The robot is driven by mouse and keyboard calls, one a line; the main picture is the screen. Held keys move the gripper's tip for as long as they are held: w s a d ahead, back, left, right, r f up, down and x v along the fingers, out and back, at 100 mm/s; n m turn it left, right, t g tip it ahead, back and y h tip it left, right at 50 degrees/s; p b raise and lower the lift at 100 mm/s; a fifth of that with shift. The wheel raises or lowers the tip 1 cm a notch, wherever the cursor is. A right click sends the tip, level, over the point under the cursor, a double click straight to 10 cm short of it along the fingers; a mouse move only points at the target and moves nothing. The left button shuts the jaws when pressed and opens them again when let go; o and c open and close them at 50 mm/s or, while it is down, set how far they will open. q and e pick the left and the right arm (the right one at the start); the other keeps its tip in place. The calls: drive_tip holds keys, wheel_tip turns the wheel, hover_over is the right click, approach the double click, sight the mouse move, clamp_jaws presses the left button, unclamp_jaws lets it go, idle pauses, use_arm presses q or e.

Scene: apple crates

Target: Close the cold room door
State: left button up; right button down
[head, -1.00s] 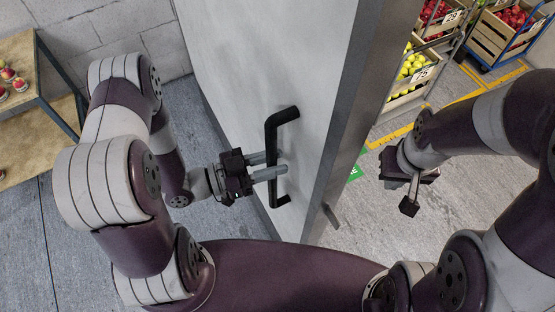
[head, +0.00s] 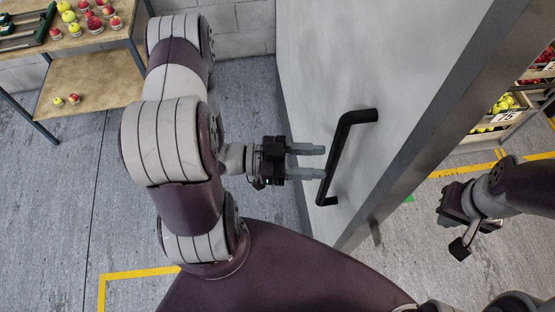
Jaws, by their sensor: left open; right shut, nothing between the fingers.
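The cold room door (head: 400,62) is a thick light-grey panel standing ajar in the middle right of the head view. Its near edge (head: 430,130) faces me. A black bar handle (head: 341,155) is fixed on its left face. My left gripper (head: 322,161) is open, its two grey fingers pointing right at the handle. The fingertips are just left of the bar; a small gap seems to show, and I cannot tell contact. My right gripper (head: 461,249) is shut and empty, on the right of the door's edge, over the floor and apart from the door.
A wooden table (head: 75,40) with apples in cups and a green-black tray stands at the upper left. Crates of apples, one marked 75 (head: 505,116), stand beyond the door. Yellow lines (head: 140,273) mark the floor. Floor at the left is clear.

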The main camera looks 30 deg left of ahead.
use_arm(q)
drive_tip(key=b+v, duration=0.2)
drive_tip(key=v, duration=0.6)
drive_tip(key=shift+s+r, duration=0.1)
